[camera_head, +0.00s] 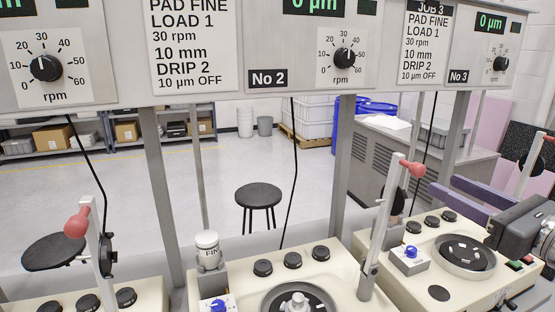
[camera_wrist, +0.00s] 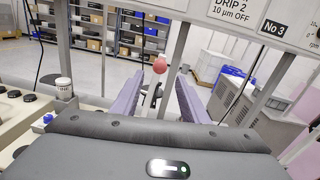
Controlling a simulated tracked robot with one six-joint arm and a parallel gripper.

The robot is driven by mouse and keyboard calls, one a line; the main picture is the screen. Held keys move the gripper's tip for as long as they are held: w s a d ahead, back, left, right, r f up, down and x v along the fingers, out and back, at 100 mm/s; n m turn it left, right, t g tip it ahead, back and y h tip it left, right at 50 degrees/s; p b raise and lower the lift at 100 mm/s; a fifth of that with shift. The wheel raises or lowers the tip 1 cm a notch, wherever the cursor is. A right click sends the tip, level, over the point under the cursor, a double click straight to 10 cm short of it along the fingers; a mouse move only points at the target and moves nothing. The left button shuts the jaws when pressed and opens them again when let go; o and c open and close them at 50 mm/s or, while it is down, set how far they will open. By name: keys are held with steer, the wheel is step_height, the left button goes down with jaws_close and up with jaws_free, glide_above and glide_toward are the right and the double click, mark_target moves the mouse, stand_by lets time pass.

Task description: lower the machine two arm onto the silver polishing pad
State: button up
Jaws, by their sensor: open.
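The machine two arm (camera_head: 383,225) is a pale upright lever with a red ball knob (camera_head: 413,168), raised at the right side of the middle machine. A dark round head sits behind it. The middle machine's round pad (camera_head: 272,305) has a silver rim and is cut off by the bottom edge, so its surface shows only partly. My gripper (camera_head: 442,184) is open, its purple fingers pointing left toward the lever, right of the knob. In the wrist view the red knob (camera_wrist: 160,65) shows between the open fingers of my gripper (camera_wrist: 156,92), apparently beyond their tips.
Another machine (camera_head: 425,265) with its dark pad lies below my gripper at right. A left machine has its own raised lever with a red knob (camera_head: 78,225). A control panel (camera_head: 300,45) spans overhead on posts. A bottle (camera_head: 208,250) stands on the middle machine.

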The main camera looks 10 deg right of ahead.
mark_target(423, 174)
steer(key=shift+w+a, duration=0.3)
steer(key=shift+w, duration=1.25)
steer(key=shift+w+a, duration=0.35)
steer(key=shift+w, duration=1.25)
steer(key=shift+w+a, duration=0.3)
steer(key=shift+w, duration=1.25)
steer(key=shift+c, duration=0.3)
jaws_close()
